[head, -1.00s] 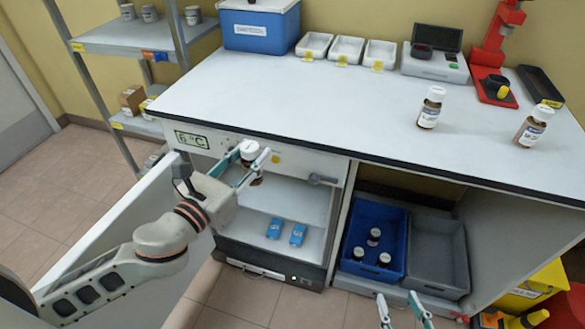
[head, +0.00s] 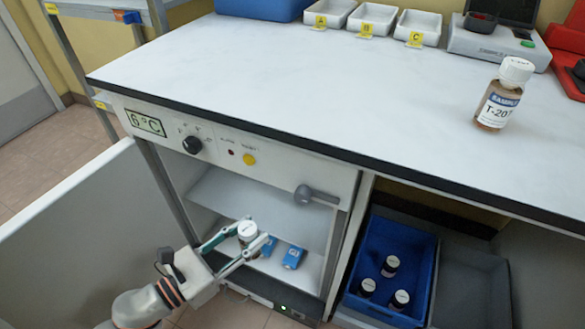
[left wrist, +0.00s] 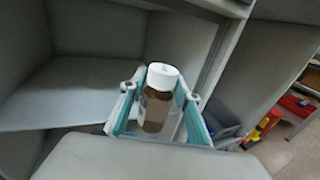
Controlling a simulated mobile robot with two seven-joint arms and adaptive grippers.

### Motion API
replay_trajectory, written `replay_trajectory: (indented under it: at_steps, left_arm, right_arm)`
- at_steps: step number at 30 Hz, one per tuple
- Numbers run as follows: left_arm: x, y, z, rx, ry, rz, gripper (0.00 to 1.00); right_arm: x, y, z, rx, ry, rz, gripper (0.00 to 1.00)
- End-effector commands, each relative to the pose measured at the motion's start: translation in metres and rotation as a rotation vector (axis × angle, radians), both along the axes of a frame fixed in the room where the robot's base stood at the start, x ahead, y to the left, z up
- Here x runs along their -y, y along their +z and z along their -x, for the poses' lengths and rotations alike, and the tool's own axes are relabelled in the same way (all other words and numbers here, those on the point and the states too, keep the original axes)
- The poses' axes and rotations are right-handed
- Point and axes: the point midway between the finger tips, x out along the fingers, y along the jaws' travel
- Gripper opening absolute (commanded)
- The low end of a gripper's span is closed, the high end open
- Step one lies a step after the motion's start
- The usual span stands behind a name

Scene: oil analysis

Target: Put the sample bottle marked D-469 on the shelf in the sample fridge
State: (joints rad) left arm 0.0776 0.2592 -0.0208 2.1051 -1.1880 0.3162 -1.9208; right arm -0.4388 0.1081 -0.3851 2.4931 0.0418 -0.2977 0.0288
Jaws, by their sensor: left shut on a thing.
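My left gripper (head: 236,247) is shut on a brown sample bottle with a white cap (head: 248,232), in front of the open fridge. The bottle also shows upright between the fingers in the left wrist view (left wrist: 157,100); its marking cannot be read. The sample fridge (head: 262,205) stands open under the bench, its door (head: 85,235) swung out to the left. The shelf surface also shows in the left wrist view (left wrist: 60,95). My right gripper is out of view.
A bottle marked T-207 (head: 502,95) stands on the bench top (head: 330,85). A blue crate (head: 427,275) with several bottles and a grey crate (head: 475,285) sit right of the fridge.

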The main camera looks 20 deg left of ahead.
Motion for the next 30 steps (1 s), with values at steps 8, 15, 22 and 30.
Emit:
replay_trajectory:
  at_steps: [8, 15, 22, 30]
  left_arm:
    - [0.0, -0.014, -0.017, 0.012, -0.015, -0.002, 0.04]
    - [0.002, -0.011, -0.075, 0.016, -0.016, -0.001, 0.04]
    - [0.004, -0.013, -0.13, 0.011, -0.014, 0.0, 0.04]
    - [0.006, -0.016, -0.187, 0.006, -0.014, 0.001, 0.04]
  right_arm:
    - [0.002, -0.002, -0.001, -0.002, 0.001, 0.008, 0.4]
    - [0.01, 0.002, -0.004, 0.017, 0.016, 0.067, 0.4]
    - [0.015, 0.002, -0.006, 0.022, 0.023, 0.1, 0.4]
    - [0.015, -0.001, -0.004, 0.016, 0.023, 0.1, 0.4]
